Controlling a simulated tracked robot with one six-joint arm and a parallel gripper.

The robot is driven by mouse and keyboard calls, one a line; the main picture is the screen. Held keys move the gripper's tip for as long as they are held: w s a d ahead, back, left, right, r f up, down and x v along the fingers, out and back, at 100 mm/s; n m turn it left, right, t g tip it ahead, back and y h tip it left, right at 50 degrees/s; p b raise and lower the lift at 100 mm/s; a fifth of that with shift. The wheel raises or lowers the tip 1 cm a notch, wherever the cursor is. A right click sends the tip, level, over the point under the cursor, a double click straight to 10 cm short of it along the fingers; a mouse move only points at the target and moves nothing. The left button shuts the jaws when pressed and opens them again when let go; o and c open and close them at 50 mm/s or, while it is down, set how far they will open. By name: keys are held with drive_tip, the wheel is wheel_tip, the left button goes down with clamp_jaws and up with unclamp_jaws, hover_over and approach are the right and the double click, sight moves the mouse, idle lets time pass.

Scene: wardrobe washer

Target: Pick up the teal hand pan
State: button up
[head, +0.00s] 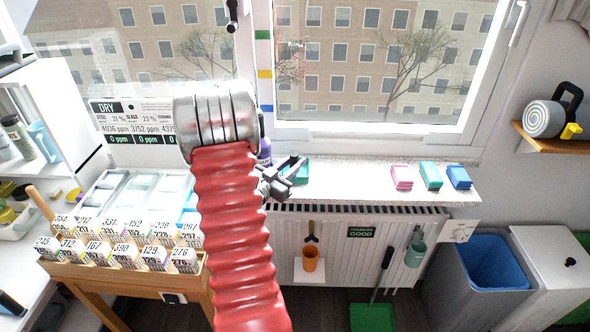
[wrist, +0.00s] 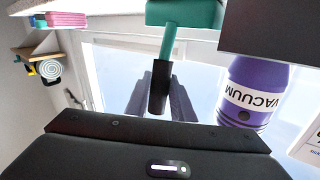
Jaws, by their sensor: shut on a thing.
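The teal hand pan (wrist: 185,13) shows at the top of the wrist view, with its thin teal handle and black grip (wrist: 160,88) running down between my fingers. In the head view a teal part of it (head: 301,173) shows just behind my gripper (head: 285,178), over the window sill. My gripper is shut on the handle; it also shows in the wrist view (wrist: 158,92). Most of the pan is hidden in the head view, and I cannot tell whether it touches the sill.
A purple vacuum bottle (wrist: 257,90) stands close beside my gripper. Pink (head: 402,177), teal (head: 430,175) and blue (head: 458,177) stacks sit farther right on the sill. Below, a radiator (head: 345,260) carries hanging tools. A wooden box of numbered cards (head: 120,275) stands left.

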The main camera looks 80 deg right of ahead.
clamp_jaws()
drive_tip(key=shift+r, duration=5.05)
